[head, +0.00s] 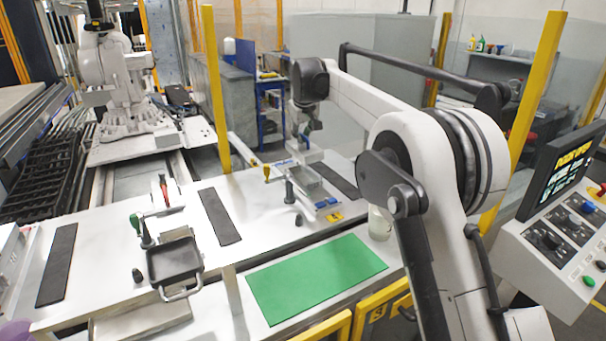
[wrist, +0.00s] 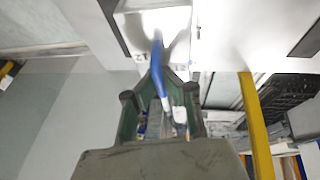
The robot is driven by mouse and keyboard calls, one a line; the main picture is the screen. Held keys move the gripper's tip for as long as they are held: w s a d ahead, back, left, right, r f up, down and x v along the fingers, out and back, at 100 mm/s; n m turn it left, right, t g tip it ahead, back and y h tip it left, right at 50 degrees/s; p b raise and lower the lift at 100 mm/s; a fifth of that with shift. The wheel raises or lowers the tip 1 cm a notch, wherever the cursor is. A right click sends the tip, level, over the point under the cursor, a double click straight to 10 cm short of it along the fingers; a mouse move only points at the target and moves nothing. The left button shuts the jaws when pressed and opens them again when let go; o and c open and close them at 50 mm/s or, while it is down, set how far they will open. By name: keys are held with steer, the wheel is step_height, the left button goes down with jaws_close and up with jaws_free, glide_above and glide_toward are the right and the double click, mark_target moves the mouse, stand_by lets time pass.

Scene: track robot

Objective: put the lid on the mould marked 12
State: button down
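A dark, square, pan-like mould (head: 174,262) with a looped front handle sits on the left part of the white table. A second, lighter fixture with blue parts (head: 326,203) is at the right, beside a small yellow tag (head: 334,217). I cannot read a number 12 on either. My gripper (head: 308,128) hangs above the far side of the right fixture. In the wrist view its green-sided fingers (wrist: 159,88) point toward a bright white surface. A blue bar (wrist: 158,70) shows between them; whether it is gripped is unclear. I cannot identify a lid for certain.
A green mat (head: 316,278) lies flat and empty at the table's front. Dark strips (head: 219,217) lie on the white table. Upright levers (head: 290,191) stand beside the fixtures. A pale cup (head: 379,222) is near my arm.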

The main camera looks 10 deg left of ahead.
mark_target(303, 148)
steer(key=shift+y, duration=0.3)
steer(key=shift+s+d+f+b, duration=0.1)
steer(key=shift+s+f+b, duration=0.15)
steer(key=shift+f+b, duration=0.35)
steer(key=shift+s+a+f+b, duration=0.1)
steer(key=shift+s+f+b, duration=0.2)
steer(key=shift+f, duration=0.45)
steer(key=shift+s+d+f+b, duration=0.1)
steer(key=shift+s+f+b, duration=0.25)
steer(key=shift+f, duration=0.35)
steer(key=shift+w, duration=0.1)
steer(key=shift+f+b, duration=0.4)
steer(key=shift+f, duration=0.65)
stand_by(0.5)
steer(key=c, duration=1.8)
jaws_free()
steer(key=shift+c, duration=0.2)
